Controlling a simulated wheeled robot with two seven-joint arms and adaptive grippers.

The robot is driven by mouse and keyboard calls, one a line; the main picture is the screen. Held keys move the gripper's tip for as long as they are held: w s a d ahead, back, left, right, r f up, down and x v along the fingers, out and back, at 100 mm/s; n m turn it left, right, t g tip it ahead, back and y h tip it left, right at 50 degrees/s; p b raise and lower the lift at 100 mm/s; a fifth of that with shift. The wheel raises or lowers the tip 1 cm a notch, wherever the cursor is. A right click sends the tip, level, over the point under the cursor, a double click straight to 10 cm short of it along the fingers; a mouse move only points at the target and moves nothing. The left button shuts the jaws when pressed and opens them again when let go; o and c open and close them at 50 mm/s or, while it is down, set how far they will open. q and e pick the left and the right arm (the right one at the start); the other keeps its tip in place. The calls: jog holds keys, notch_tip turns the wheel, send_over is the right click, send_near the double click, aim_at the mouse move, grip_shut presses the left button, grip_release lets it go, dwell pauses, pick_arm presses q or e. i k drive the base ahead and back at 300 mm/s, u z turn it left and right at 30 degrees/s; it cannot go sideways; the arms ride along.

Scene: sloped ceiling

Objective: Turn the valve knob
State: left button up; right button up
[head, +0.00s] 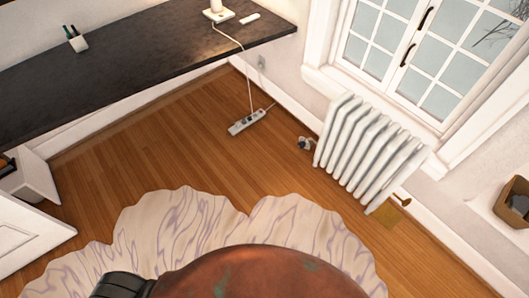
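A white ribbed radiator (370,150) stands against the wall under the window. A small grey and dark valve knob (304,143) sits at its lower left end, close to the floor. It is small in the head view, so its exact shape and how far it is turned cannot be told. A brass-coloured fitting (403,199) shows at the radiator's lower right end. Neither of my grippers is in view, and nothing is seen touching the knob.
A white power strip (246,122) with a cord lies on the wooden floor (170,145) left of the radiator. A dark desk (130,60) runs along the left wall. A wavy-edged rug (180,225) lies in front. Bare floor lies between rug and radiator.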

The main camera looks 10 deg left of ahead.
aim_at(302, 144)
jog(key=u, duration=1.4)
jog(key=i, duration=2.1)
jog(key=z, duration=1.15)
jog(key=i, duration=0.4)
jog(key=z, duration=0.4)
